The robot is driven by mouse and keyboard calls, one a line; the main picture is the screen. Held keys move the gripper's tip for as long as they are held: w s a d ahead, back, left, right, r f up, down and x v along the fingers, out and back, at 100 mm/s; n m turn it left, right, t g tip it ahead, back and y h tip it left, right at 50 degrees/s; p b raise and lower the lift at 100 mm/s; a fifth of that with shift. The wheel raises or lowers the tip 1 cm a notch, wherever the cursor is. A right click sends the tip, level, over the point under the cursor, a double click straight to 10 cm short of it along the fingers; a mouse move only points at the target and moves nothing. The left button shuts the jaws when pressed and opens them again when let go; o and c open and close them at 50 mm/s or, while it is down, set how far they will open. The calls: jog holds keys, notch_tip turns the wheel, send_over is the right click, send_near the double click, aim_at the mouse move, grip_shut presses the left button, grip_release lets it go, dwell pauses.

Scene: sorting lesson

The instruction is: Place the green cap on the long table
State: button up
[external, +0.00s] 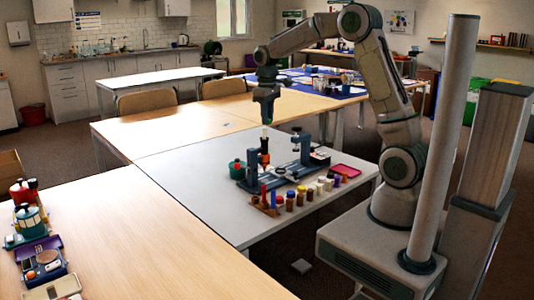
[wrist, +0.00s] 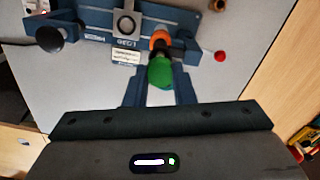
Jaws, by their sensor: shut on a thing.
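The green cap (wrist: 160,72) sits between the two fingers of my gripper (wrist: 160,84) in the wrist view, and my gripper is shut on it. In the external view my gripper (external: 266,117) points down above the grey-white table (external: 190,180), over an orange and black upright piece (external: 264,150). That piece also shows just beyond the cap in the wrist view (wrist: 160,40); I cannot tell whether they touch. A long wood-topped table (external: 140,240) adjoins the grey-white one at front left. I cannot tell which table is the long one.
A blue-grey bench device (external: 285,172) stands beside the orange piece. Coloured containers (external: 30,222) crowd the wood table's left edge. Its middle is clear.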

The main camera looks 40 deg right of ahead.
jog(key=w+a+n, duration=0.3)
jog(key=a+n, duration=0.3)
jog(key=a, duration=1.3)
jog(key=n, duration=0.7)
send_over(145, 249)
notch_tip(145, 249, down, 20)
jog(key=shift+d+r, duration=0.1)
jog(key=shift+a+f, duration=0.2)
jog(key=shift+f, duration=0.05)
jog(key=shift+f+p, duration=0.4)
jog(key=shift+f, duration=1.5)
